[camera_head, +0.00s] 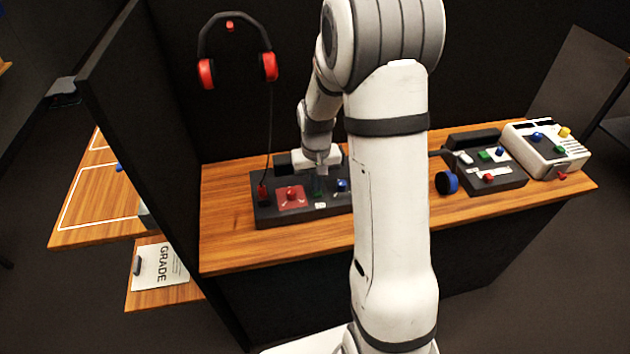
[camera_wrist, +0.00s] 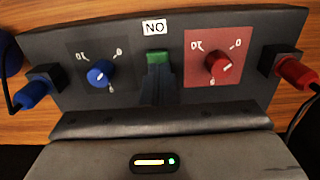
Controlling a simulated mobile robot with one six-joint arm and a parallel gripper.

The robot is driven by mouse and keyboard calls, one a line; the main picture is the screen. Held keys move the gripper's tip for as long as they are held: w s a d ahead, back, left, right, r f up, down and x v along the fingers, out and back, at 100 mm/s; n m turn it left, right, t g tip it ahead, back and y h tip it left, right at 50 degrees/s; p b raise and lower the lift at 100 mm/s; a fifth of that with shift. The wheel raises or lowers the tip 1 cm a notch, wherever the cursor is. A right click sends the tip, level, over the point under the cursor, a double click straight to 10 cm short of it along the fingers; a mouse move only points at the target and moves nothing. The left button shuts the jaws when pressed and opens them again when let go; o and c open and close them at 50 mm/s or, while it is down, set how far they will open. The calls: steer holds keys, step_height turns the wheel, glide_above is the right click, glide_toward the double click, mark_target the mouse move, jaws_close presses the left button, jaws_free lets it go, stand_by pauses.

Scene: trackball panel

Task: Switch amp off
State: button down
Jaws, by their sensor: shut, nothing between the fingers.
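The amp (camera_head: 270,215) is a dark box on the wooden bench, with a red knob (camera_head: 291,195) on a red patch and a blue knob (camera_head: 342,185). In the wrist view the amp (camera_wrist: 125,32) shows a green switch (camera_wrist: 158,56) between the blue knob (camera_wrist: 99,73) and the red knob (camera_wrist: 220,66). A white label (camera_wrist: 153,28) beside the switch reads ON, upside down. My gripper (camera_head: 319,184) is over the amp's middle. Its shut, empty fingers (camera_wrist: 157,75) are right at the green switch and partly cover it. I cannot tell whether they touch.
A red plug (camera_wrist: 295,72) and a blue plug (camera_wrist: 35,92) sit at the amp's ends. Red headphones (camera_head: 238,50) hang on the dark wall behind. A second dark box (camera_head: 485,180) and a white box (camera_head: 545,150) stand at the right.

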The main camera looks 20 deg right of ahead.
mark_target(317, 196)
step_height(317, 196, up, 14)
steer(key=p, duration=0.1)
steer(key=shift+p, duration=0.3)
steer(key=shift+r, duration=0.1)
steer(key=s+t+p, duration=0.1)
steer(key=p, duration=0.2)
steer(key=s+p, duration=0.1)
steer(key=p, duration=0.2)
steer(key=shift+a+t, duration=0.2)
steer(key=shift+t, duration=0.2)
steer(key=f+p, duration=0.1)
steer(key=f, duration=0.3)
steer(key=w+f+p, duration=0.1)
steer(key=f, duration=0.4)
steer(key=w+f+p, duration=0.1)
steer(key=f, duration=0.4)
steer(key=shift+w+d, duration=0.1)
steer(key=shift+w, duration=0.05)
